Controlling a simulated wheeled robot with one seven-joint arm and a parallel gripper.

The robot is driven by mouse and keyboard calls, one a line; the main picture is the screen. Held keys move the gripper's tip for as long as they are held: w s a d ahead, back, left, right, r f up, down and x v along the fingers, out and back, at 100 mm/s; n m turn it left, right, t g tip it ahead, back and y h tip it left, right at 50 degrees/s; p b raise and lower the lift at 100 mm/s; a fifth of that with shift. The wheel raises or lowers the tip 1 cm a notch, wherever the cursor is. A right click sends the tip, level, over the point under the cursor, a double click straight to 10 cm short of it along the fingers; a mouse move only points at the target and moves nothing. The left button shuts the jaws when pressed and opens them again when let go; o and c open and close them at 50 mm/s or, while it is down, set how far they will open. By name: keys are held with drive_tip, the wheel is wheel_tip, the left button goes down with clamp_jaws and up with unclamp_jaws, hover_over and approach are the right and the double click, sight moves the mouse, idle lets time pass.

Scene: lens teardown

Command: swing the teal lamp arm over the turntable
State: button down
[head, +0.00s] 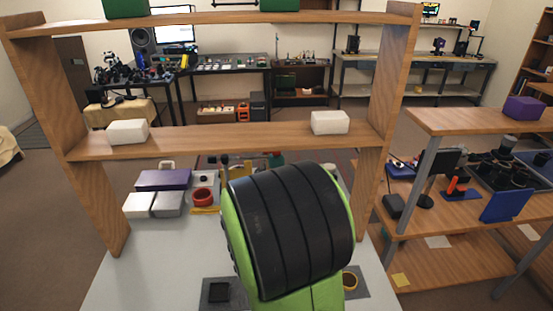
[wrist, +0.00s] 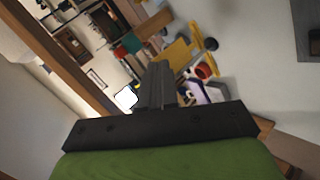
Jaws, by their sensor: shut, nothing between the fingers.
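My gripper (wrist: 158,72) is shut and empty in the wrist view, its dark fingers together. In the head view my green and black arm hides it and much of the white table. A small teal part (wrist: 130,43), perhaps of the lamp arm, lies just past the fingertips to the left in the wrist view, apparently not held. A teal-green bit (head: 275,159) also shows behind my arm in the head view. I cannot tell whether the fingers touch it. I cannot pick out the turntable with certainty; it may be hidden behind my arm.
A wooden shelf frame (head: 240,140) with two white blocks spans the white table (head: 150,255). A red ring (head: 203,196), a purple box (head: 163,180) and grey boxes stand at the table's back left. A yellow part (wrist: 175,54) with a black knob (wrist: 211,44) is close to the fingers.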

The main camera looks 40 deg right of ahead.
sight(277, 156)
drive_tip(key=w+d+f+n+t+h, duration=0.1)
drive_tip(key=w+d+n+t, duration=0.2)
drive_tip(key=n, duration=0.8)
drive_tip(key=w+d+f+n+t+h, duration=0.2)
drive_tip(key=d+n, duration=0.5)
drive_tip(key=n, duration=0.5)
drive_tip(key=shift+w+f+t+b, duration=0.35)
drive_tip(key=shift+w+t, duration=0.3)
drive_tip(key=shift+t, duration=0.35)
drive_tip(key=shift+r, duration=0.1)
drive_tip(key=p+x, duration=0.6)
drive_tip(key=x, duration=0.8)
drive_tip(key=shift+p, duration=0.35)
